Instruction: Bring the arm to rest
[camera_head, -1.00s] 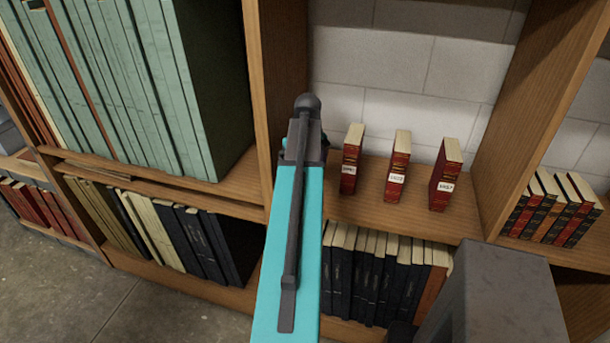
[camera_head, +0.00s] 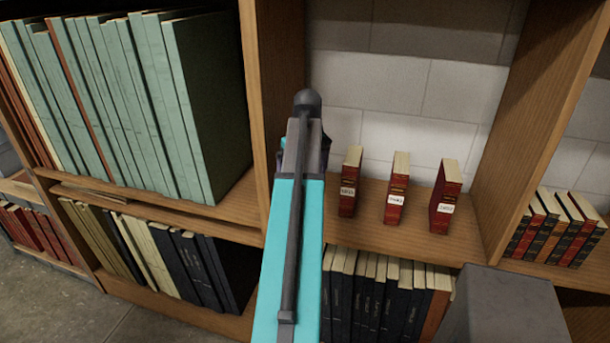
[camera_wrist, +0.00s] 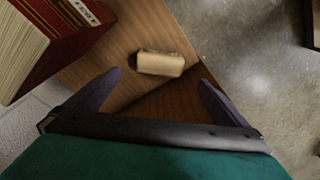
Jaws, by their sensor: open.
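My teal arm (camera_head: 295,230) reaches up the middle of the head view, in front of the bookcase upright. Its gripper end is mostly hidden there. In the wrist view my gripper (camera_wrist: 159,77) has its two purple fingers spread apart with nothing held between them. A small pale block-like top (camera_wrist: 160,63), perhaps a book's page edge, lies beyond the fingertips against the wood. A red book with a white label (camera_wrist: 72,30) is at the upper left of that view, apart from the fingers.
Three red labelled books stand spaced apart on the middle shelf (camera_head: 365,222): left (camera_head: 350,182), middle (camera_head: 397,190), right (camera_head: 445,197). Tall green volumes (camera_head: 100,110) fill the left bay. Dark books (camera_head: 375,295) stand below, more books (camera_head: 555,230) at right. Bare floor (camera_head: 50,300) shows lower left.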

